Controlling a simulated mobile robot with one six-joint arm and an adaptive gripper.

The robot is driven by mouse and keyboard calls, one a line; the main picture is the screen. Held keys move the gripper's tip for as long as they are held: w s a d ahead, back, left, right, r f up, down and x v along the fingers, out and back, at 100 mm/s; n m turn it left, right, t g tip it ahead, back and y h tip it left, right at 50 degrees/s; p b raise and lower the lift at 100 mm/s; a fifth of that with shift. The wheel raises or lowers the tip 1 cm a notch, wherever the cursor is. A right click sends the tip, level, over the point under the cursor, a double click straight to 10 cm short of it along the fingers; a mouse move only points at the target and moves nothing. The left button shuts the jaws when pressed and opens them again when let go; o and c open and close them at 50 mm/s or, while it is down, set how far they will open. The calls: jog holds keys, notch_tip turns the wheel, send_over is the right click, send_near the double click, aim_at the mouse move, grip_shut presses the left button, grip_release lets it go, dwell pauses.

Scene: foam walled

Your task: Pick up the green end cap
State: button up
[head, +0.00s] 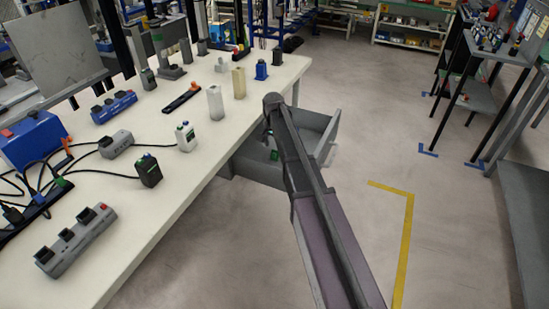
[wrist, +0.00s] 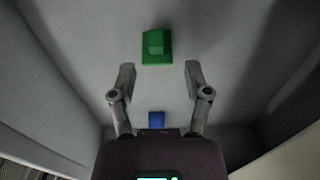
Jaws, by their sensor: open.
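The green end cap (wrist: 156,46) lies on the grey floor of an open drawer (wrist: 226,57), seen in the wrist view at the top centre. It also shows small in the head view (head: 274,155), in the drawer (head: 318,123) beside the workbench, partly blocked by my arm. My gripper (wrist: 160,80) is open and empty, with its two fingers apart. In the wrist picture the cap is just beyond the fingertips and roughly centred between them. A small blue piece (wrist: 156,120) lies behind the fingertips, close to the gripper body. My fingers are hidden in the head view.
The drawer walls stand close around my gripper. The white workbench (head: 200,143) is to the left, with cables, several blocks and a blue box (head: 32,140). Floor to the right is clear up to a dark rack (head: 470,90).

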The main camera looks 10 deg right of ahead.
aim_at(273, 154)
dwell(0.3)
jog(key=f+b, duration=0.3)
jog(key=shift+s+a+f, duration=0.1)
jog(key=shift+s+f, duration=0.05)
jog(key=shift+s, duration=0.25)
jog(key=shift+f+b, duration=0.95)
jog(key=shift+b, duration=0.15)
jog(key=c, duration=0.6)
